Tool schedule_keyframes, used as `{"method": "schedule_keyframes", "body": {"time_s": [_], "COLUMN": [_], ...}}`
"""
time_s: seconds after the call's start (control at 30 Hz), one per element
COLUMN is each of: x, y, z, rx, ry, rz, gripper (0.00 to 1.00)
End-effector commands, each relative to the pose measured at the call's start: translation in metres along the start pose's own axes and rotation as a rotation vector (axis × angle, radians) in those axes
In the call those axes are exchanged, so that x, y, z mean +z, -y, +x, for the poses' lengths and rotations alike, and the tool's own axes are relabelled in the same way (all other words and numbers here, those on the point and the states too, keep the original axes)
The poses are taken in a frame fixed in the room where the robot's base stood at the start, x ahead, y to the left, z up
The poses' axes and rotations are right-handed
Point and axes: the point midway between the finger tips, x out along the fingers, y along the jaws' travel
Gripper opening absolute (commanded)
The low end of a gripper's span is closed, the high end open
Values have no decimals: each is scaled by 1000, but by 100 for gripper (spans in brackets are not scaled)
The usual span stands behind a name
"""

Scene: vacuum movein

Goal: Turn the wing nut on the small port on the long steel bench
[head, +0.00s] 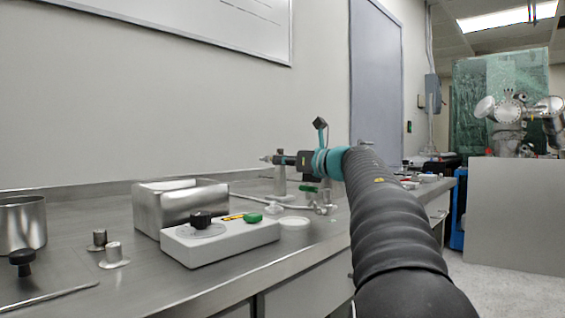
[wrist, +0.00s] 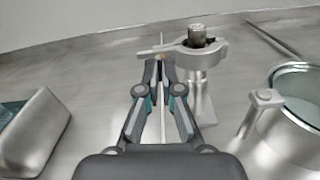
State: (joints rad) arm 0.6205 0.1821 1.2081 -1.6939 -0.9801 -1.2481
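The small port (wrist: 203,105) is a steel post upright on the bench, with a clamp ring (wrist: 222,50) around its top. A small brownish piece, apparently the wing nut (wrist: 160,57), sits at the clamp's left end in the wrist view. My gripper (wrist: 160,66) has its two fingertips close together at this piece, one on each side. I cannot tell whether they press on it. In the head view my gripper (head: 270,159) points left above the long steel bench (head: 75,262), and the port (head: 280,182) shows partly beneath it. The wing nut is too small to make out there.
A round steel vessel (wrist: 285,140) and a steel T-shaped piece (wrist: 262,101) stand right of the port in the wrist view. The wall (head: 180,110) runs behind.

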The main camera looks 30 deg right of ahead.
Motion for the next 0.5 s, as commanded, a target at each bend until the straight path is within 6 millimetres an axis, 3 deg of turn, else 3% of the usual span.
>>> {"method": "schedule_keyframes", "body": {"time_s": [0.3, 0.4, 0.5], "x": [1, 1, 1], "y": [0, 0, 0], "z": [0, 0, 0], "rx": [0, 0, 0], "ry": [2, 2, 1], "rz": [0, 0, 0], "gripper": [0, 22, 22]}}
